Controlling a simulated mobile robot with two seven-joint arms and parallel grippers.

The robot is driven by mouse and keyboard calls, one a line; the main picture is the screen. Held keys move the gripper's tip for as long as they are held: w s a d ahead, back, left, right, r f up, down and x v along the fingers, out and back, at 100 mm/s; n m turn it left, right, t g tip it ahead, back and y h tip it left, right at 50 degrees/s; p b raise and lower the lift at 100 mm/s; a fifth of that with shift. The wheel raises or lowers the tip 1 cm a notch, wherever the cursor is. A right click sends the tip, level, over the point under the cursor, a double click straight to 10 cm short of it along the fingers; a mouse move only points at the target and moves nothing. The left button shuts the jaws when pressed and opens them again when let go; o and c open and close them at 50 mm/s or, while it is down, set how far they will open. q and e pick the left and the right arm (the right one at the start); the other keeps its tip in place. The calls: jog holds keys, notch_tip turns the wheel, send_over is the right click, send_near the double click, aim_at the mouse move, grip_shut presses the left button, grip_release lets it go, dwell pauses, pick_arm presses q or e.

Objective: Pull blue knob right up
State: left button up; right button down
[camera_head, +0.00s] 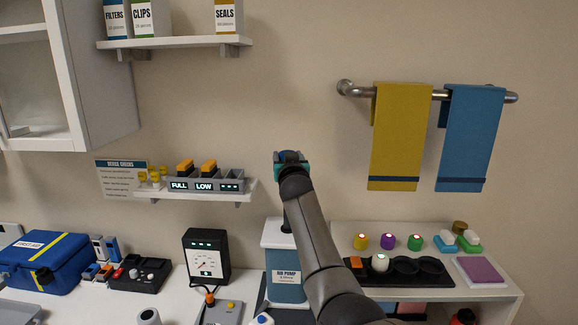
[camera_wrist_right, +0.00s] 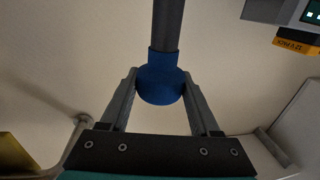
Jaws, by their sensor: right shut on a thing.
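The blue knob (camera_wrist_right: 160,84) is a round ball with a collar on the end of a dark rod (camera_wrist_right: 168,25). In the wrist view it sits between both fingers of my right gripper (camera_wrist_right: 160,92), which is shut on it. In the head view my right gripper (camera_head: 290,158) is high in front of the wall, and only a bit of the blue knob (camera_head: 284,154) shows there. Below it stands the blue air pump (camera_head: 286,292) with a white top, partly hidden by my right arm. My left gripper is not in view.
A small shelf (camera_head: 225,196) with labelled bins is just left of my right gripper. A towel bar (camera_head: 355,90) with yellow and blue towels is to the right. A gauge box (camera_head: 206,258) stands left of the pump. A tray of round wells (camera_head: 405,270) lies to its right.

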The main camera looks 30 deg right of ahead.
jog(key=shift+r+p, duration=0.4)
jog(key=shift+r, duration=0.85)
jog(key=c, duration=0.6)
grip_release()
jog(key=o, duration=0.5)
jog(key=shift+f, duration=0.25)
jog(key=shift+f, duration=0.1)
jog(key=shift+b+v, duration=0.8)
jog(key=shift+v, duration=6.8)
